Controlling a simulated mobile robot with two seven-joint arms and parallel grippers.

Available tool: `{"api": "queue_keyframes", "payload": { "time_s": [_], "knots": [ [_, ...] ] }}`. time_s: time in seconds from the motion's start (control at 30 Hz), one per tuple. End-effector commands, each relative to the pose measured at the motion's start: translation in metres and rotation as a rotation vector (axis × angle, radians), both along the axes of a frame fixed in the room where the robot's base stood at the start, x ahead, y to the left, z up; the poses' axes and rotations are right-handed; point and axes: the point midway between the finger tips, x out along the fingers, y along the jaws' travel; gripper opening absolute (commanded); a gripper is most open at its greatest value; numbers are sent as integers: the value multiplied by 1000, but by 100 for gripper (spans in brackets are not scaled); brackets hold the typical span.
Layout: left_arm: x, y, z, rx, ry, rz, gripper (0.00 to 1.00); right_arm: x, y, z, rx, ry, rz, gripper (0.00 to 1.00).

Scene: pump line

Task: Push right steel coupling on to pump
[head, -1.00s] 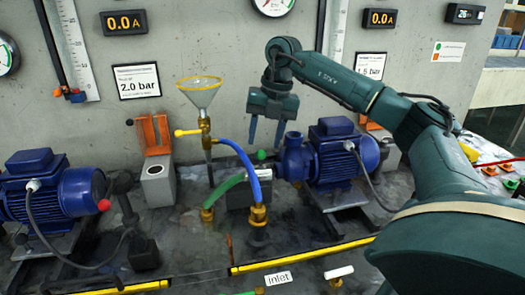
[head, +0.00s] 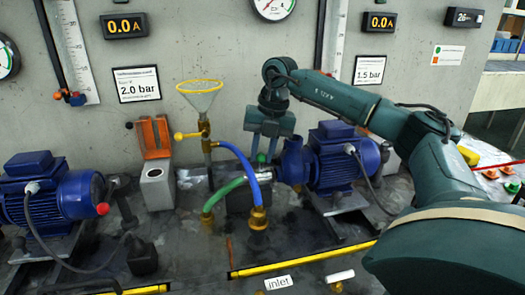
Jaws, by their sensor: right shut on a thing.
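The right blue pump (head: 341,160) stands on its frame right of centre, its inlet flange (head: 294,163) facing left. My right gripper (head: 264,158) reaches down just left of the flange. It is shut on the steel coupling (head: 264,173), a small silver piece by the dark block. The fingers and the blue hose hide part of the coupling. I cannot tell whether it touches the flange. My left gripper is not in view.
A blue hose (head: 238,158) and a green hose (head: 222,192) curve close to the left of my gripper. A funnel (head: 202,95) stands behind them. Another blue pump (head: 55,195) is at the left. A yellow rail (head: 300,259) runs along the front.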

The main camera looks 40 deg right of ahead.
Motion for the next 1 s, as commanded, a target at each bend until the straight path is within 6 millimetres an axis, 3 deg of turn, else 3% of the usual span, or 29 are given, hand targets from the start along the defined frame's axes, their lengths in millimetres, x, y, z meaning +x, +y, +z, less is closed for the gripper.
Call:
{"api": "queue_keyframes", "payload": {
  "time_s": [0.17,0.57,0.9,0.93,1.0],
  "knots": [
    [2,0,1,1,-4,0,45,0,0,0,0,0,0,0],
    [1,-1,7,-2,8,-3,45,-4,-7,2,1,2,-2,0],
    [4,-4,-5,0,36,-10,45,-7,-14,0,-2,2,-4,0],
    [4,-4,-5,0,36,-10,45,-7,-14,0,-2,2,-4,26],
    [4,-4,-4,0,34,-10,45,-7,-15,0,-2,2,-4,32]
  ]
}}
